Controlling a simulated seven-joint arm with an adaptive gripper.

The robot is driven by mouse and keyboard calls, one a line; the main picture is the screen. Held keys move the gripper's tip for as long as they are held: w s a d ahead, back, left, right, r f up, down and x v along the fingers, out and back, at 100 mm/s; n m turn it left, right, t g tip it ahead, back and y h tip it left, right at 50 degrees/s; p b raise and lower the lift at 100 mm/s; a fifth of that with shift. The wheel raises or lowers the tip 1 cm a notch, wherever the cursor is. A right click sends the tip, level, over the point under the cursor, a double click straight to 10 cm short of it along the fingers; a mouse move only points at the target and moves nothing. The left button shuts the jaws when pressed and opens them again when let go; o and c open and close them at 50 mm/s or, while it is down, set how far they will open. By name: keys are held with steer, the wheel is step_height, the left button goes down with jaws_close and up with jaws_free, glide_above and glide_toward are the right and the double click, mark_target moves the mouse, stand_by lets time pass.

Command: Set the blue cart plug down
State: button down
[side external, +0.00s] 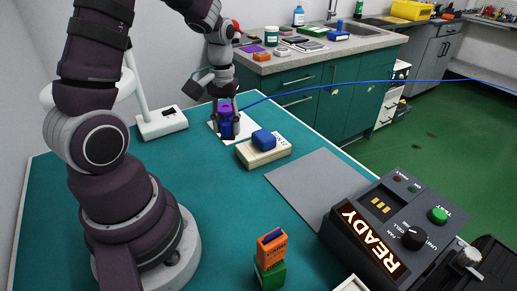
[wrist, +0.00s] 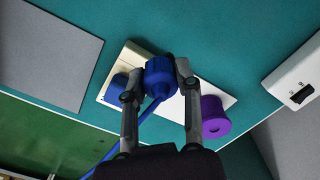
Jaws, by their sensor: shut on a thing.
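The blue cart plug (wrist: 160,82) is between the two fingers of my gripper (wrist: 158,78), which is shut on it. A blue cable trails from the plug. In the side external view my gripper (side external: 227,126) points down over the white sheet (side external: 246,125), with the blue plug (side external: 229,130) low between its fingers. I cannot tell whether the plug touches the sheet. A purple plug-like piece (wrist: 214,116) is beside the right finger in the wrist view, at the white sheet's edge (wrist: 228,101).
A cream block (side external: 262,155) with a blue piece (side external: 264,138) on top is close beside my gripper. A white device (side external: 162,123) stands behind. A grey mat (side external: 318,185) lies to the right, clear. The READY console (side external: 390,225) and stacked orange and green blocks (side external: 270,262) are nearer.

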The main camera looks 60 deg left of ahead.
steer(key=d+m, duration=0.3)
steer(key=d, duration=0.1)
steer(key=d+f+m, duration=0.1)
steer(key=d+m, duration=0.3)
steer(key=d, duration=0.1)
steer(key=s+d+f+m, duration=0.1)
steer(key=d+m, duration=0.2)
steer(key=d, duration=0.2)
steer(key=shift+d+f+m, duration=0.1)
steer(key=shift+d+m, duration=0.05)
steer(key=shift+m, duration=0.15)
steer(key=shift+w+d+f+m, duration=0.1)
steer(key=shift+w+d+m, duration=0.1)
steer(key=shift+d+m, duration=0.1)
glide_above(326, 184)
steer(key=shift+f, duration=2.5)
steer(key=c, duration=0.8)
jaws_free()
steer(key=shift+f, duration=0.1)
